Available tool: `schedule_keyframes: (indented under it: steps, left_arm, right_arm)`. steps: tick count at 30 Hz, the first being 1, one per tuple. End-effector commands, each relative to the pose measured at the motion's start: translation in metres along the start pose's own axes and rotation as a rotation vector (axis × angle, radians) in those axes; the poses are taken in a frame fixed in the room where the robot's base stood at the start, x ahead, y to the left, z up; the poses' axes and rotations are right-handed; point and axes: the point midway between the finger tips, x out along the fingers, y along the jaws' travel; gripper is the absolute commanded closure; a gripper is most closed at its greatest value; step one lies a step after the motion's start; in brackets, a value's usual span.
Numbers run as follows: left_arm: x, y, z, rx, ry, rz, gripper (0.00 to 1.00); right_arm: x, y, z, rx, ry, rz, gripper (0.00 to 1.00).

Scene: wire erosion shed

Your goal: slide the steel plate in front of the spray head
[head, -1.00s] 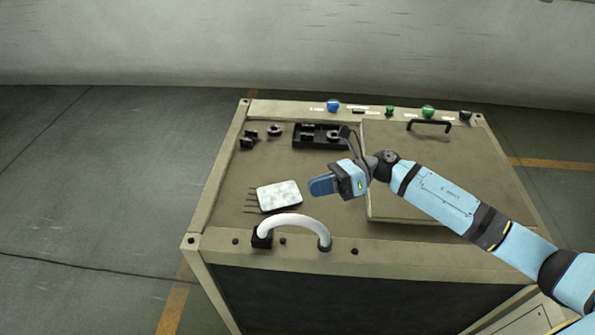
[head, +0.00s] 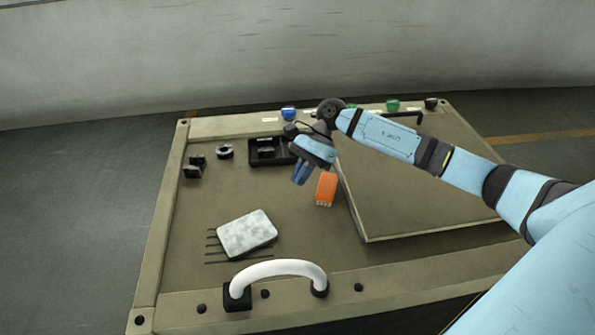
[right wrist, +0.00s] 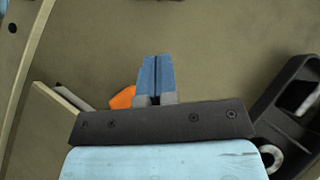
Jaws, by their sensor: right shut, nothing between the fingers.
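The steel plate (head: 246,234) is a pale, mottled rectangle with rounded corners. It lies over dark parallel bars near the front left of the bench top, behind the white handle. An orange block (head: 326,188) with small pale tips along its near edge stands at mid-bench; it may be the spray head. My right gripper (head: 299,178) is shut and empty, pointing down just left of the orange block and apart from the plate. The right wrist view shows its blue fingers (right wrist: 157,65) together, with part of the orange block (right wrist: 122,98) beside them. My left gripper is not in view.
A black tray (head: 256,163) stands behind my right gripper, partly hidden by it. A raised lid panel (head: 420,200) covers the right side. A white curved handle (head: 278,268) rises at the front edge. Small black parts (head: 193,166) lie back left. Bench between plate and gripper is clear.

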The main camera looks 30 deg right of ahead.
Motion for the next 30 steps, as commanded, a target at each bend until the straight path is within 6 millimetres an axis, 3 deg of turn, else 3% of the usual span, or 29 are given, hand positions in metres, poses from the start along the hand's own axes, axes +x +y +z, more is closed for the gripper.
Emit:
schedule_keyframes:
  steps: [9,16,30]
  left_arm:
    - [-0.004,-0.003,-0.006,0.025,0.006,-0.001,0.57]
    - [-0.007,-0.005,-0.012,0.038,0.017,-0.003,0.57]
    - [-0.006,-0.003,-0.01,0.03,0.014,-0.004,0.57]
  right_arm:
    - [0.067,0.0,0.004,0.0,-0.004,0.001,1.0]
    - [0.086,0.0,0.025,-0.001,-0.001,0.0,1.0]
    - [0.091,0.0,0.029,-0.001,0.001,-0.001,1.0]
